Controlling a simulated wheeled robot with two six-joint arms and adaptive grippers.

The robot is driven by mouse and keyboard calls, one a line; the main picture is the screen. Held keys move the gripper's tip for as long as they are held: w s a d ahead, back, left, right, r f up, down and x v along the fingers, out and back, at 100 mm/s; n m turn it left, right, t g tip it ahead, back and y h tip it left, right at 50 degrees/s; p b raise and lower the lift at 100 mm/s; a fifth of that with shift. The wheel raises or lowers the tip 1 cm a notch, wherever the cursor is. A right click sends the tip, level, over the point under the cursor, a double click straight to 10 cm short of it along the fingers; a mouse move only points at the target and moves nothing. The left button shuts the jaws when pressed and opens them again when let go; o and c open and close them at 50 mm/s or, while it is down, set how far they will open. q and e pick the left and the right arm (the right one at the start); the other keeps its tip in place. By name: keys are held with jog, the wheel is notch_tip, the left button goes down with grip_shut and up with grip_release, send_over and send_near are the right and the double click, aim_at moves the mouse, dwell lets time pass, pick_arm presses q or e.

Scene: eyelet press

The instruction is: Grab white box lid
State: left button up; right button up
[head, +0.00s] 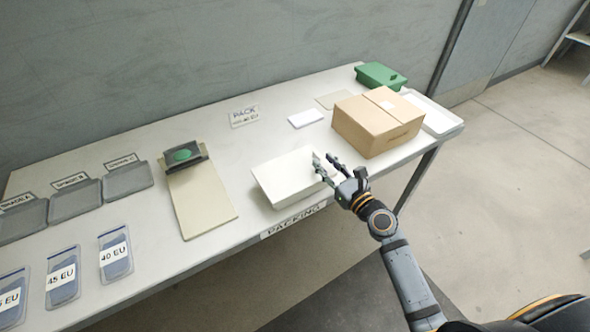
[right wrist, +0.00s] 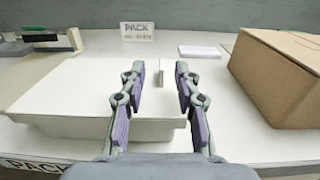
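The white box (head: 287,186) sits near the table's front edge, with its flat white lid (head: 285,170) on top. The lid also shows at the left of the right wrist view (right wrist: 70,88). My right gripper (head: 324,157) is open and empty over the right side of the lid. In the right wrist view its two fingers (right wrist: 160,68) are spread, with a small pale upright piece (right wrist: 161,77) showing between them. I cannot tell if that piece belongs to the lid, and no finger visibly touches it. My left gripper is in neither view.
A brown cardboard box (head: 376,126) stands just right of my right gripper. A beige board (head: 203,208) lies left.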

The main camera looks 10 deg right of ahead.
aim_at(320, 159)
jog(key=x, duration=0.3)
jog(key=f+x, duration=0.1)
jog(key=x, duration=0.1)
jog(key=shift+w, duration=0.1)
jog(key=shift+d, duration=0.1)
jog(key=shift+r, duration=0.1)
grip_shut()
